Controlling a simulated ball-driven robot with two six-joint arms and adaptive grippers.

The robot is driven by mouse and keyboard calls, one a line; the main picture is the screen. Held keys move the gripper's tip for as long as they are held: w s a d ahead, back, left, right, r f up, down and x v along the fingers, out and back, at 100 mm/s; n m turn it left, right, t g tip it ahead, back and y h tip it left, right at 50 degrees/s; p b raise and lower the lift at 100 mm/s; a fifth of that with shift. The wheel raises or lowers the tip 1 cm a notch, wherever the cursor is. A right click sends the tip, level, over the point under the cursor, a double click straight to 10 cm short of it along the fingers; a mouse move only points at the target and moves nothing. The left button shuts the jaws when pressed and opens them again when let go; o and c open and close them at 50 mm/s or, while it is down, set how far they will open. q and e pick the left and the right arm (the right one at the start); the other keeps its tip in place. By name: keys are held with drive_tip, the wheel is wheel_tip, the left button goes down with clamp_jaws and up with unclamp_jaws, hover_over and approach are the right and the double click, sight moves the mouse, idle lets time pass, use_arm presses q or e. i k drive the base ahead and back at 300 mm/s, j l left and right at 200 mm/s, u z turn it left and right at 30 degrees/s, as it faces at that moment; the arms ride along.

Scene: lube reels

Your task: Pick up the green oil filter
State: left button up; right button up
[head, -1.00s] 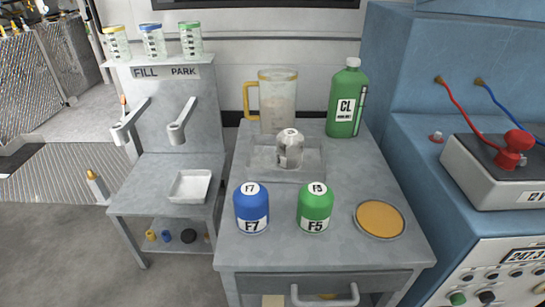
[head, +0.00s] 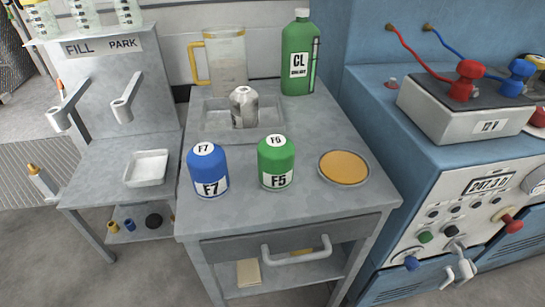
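The green oil filter (head: 276,161) stands upright on the grey cart top (head: 226,216), with a white F5 label on its front and a white round mark on top. A blue filter (head: 208,170) labelled F7 stands just left of it, with a small gap between them. An orange-yellow round disc (head: 343,167) in a shallow dish lies to its right. Neither of my grippers shows in the head view.
A metal tray (head: 212,132) with a silver canister (head: 243,107), a clear jug (head: 226,64) and a green CL bottle (head: 298,57) stand behind the filters. A blue bench with a battery (head: 464,110) is at right. The cart's front strip is clear.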

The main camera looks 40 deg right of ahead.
sight(275, 152)
drive_tip(key=z, duration=1.55)
